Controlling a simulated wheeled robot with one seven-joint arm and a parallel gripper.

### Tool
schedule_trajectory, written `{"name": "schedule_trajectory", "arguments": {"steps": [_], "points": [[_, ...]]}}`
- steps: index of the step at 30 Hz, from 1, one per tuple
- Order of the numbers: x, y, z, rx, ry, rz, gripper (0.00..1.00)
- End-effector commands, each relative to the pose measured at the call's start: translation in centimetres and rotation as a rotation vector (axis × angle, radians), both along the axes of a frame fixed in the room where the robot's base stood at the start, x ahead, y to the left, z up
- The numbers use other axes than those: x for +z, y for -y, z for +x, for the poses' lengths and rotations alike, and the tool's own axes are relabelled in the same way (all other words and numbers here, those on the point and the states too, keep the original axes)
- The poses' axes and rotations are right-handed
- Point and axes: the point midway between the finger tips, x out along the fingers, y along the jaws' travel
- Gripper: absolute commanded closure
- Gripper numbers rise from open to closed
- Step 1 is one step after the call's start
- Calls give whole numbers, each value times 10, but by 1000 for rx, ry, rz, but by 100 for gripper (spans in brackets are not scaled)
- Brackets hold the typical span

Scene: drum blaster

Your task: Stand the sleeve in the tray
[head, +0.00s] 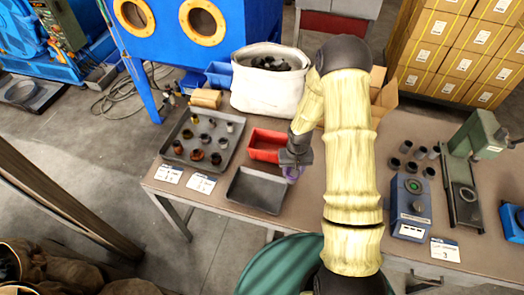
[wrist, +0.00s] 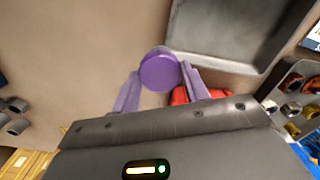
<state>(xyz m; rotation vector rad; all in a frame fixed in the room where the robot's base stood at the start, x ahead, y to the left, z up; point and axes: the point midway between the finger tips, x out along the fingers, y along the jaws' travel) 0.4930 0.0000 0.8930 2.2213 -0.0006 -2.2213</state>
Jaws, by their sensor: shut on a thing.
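The sleeve (wrist: 160,72) is a short purple cylinder, seen nearly end-on between the purple fingers of my gripper (wrist: 160,78) in the wrist view. My gripper is shut on it. In the head view my gripper (head: 292,173) is by the right edge of an empty dark grey tray (head: 257,190). That tray also shows at the top right of the wrist view (wrist: 228,32), beside the sleeve. My gripper hides part of the sleeve in the head view, and I cannot tell its height over the table.
A second tray (head: 222,141) with several round parts stands to the left. A red bin (head: 266,144) stands behind the empty tray, and a white tub (head: 268,95) is farther back. A blue device (head: 411,207) and a green press (head: 468,145) stand at the right.

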Motion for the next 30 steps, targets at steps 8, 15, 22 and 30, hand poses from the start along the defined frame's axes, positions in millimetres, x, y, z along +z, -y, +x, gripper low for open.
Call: {"name": "schedule_trajectory", "arguments": {"steps": [8, 15, 22, 30], "points": [[0, 0, 0, 0, 1, 0, 82], [0, 0, 0, 0, 1, 0, 82], [6, -8, 1, 0, 3, -2, 81], [57, -82, -3, -40, 8, -12, 81]]}}
